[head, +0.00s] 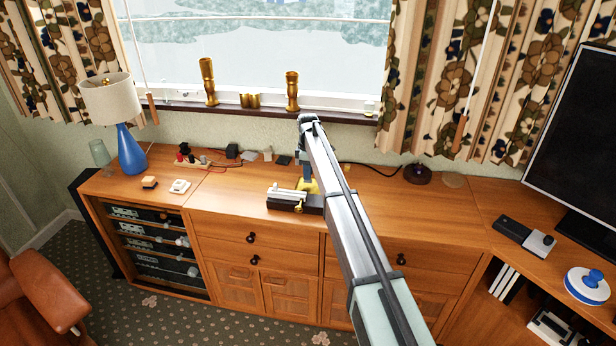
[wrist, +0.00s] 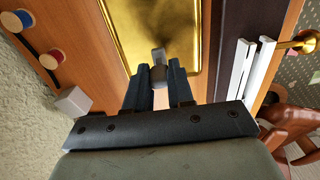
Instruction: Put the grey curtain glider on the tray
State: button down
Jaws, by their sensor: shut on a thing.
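The tray (wrist: 190,35) is shiny gold with a raised rim and lies flat on the wooden cabinet top. In the wrist view the glider's end shows against the tray's near part; I cannot tell whether it touches. In the head view my gripper (head: 306,180) points down at the tray (head: 313,187), which my arm partly covers. The glider cannot be made out there.
A dark box with pale bars (head: 286,198) stands close beside the tray. A white block (wrist: 72,102) and spools (wrist: 50,60) lie on the other side. A blue lamp (head: 130,150) stands at left. The cabinet top right of my arm is mostly clear.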

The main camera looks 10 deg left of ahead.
jog(key=shift+f, duration=1)
jog(key=c, duration=1)
grip_release()
jog(key=shift+f, duration=0.1)
notch_tip(320, 180, up, 12)
jog(key=shift+r, duration=0.15)
